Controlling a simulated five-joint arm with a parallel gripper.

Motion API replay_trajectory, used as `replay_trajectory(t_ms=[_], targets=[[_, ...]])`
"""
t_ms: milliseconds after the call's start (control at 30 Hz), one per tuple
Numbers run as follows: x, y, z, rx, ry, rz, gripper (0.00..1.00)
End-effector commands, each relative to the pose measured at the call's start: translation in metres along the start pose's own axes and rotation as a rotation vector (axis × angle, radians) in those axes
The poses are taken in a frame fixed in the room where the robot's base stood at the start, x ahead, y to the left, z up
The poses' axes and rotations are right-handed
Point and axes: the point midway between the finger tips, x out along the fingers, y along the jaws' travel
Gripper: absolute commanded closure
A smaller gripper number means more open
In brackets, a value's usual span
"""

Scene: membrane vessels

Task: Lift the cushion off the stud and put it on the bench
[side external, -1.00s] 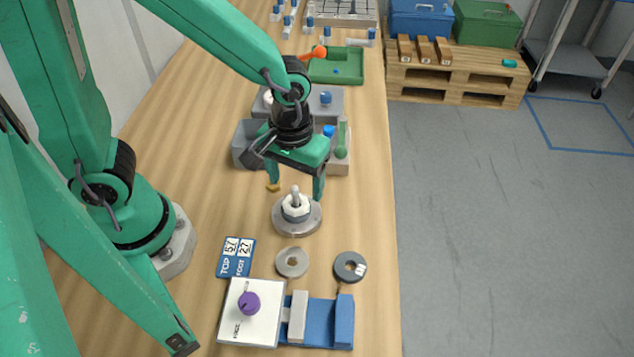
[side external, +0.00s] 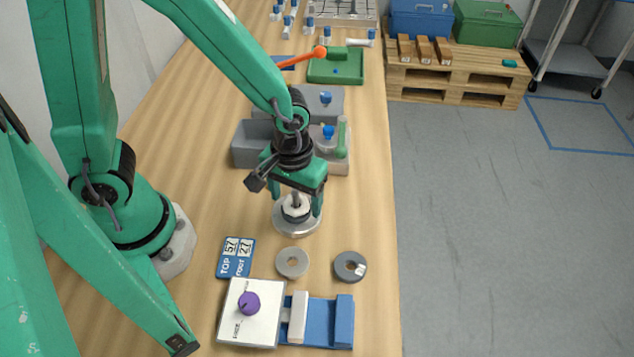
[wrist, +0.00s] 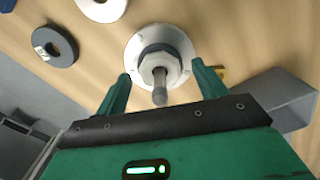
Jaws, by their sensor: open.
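The cushion (side external: 294,214), a pale ring with a darker many-sided part, sits around the upright stud (wrist: 160,88) on a round metal base. In the wrist view the cushion (wrist: 157,66) shows between my fingers, with the stud's tip pointing toward the camera. My gripper (side external: 297,203) is open above the base, one finger on each side of the stud and cushion. In the wrist view my gripper (wrist: 161,86) shows a gap on both sides of the cushion. The wooden bench (side external: 362,215) lies around the base.
A light grey ring (side external: 292,274) and a dark ring (side external: 341,275) lie on the bench in front. Nearby are a blue number card (side external: 236,270), a purple-knobbed white box (side external: 236,325) and a blue vise (side external: 343,322). Grey bins (side external: 249,150) stand behind. Bare bench lies to the right.

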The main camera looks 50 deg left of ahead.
Motion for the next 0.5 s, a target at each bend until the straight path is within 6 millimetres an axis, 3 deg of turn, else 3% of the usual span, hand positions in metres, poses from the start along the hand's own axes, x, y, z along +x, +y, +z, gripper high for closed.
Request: replay_trajectory(t_ms=[333,500], targets=[[-0.0003,0.0,0.0,0.0,0.0,0.0,0.31],[-0.0004,0.0,0.0,0.0,0.0,0.0,0.65]])
